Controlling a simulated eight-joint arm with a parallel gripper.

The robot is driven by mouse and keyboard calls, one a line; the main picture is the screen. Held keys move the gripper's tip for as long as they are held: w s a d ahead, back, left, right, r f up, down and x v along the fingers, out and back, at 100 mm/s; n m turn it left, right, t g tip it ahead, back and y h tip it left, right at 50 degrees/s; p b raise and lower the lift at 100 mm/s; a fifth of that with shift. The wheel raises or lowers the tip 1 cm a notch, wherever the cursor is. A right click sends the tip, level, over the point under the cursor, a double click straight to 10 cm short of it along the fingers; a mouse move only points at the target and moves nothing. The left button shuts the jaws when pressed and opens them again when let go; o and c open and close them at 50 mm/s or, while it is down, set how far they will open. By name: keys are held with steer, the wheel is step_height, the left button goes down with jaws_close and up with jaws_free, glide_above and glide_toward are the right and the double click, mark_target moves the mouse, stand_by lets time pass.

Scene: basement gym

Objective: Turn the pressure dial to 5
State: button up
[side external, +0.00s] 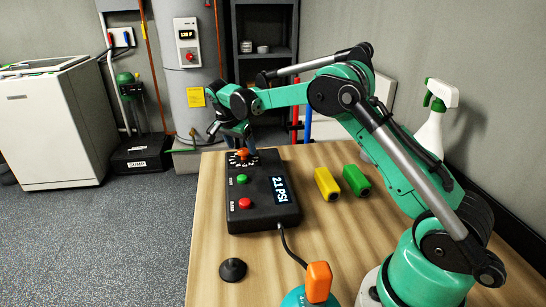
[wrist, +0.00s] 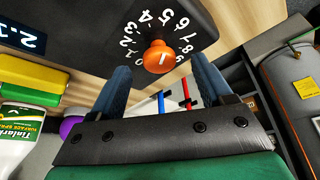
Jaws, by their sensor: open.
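The pressure dial is an orange knob (wrist: 158,57) with a white mark, ringed by white numbers on a black control box (side external: 264,205). In the side view the knob (side external: 242,153) sits at the box's far end. The box's display (side external: 280,189) reads 2.1 PSI. My gripper (side external: 238,140) is just above the knob, pointing down. In the wrist view my gripper (wrist: 160,72) is open, with one blue finger on each side of the knob and gaps between. I cannot tell whether the fingertips reach down to the knob's height. Which number the mark points at is unclear.
The box also carries a green button (side external: 242,179) and a red button (side external: 245,203). Yellow (side external: 327,184) and green (side external: 356,180) blocks lie to its right on the wooden table (side external: 210,215). A black knob-like piece (side external: 232,270) and an orange-topped object (side external: 318,281) stand nearer the camera.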

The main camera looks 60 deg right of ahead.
steer(key=v, duration=0.4)
steer(key=shift+a+r, duration=0.1)
steer(key=shift+r, duration=0.15)
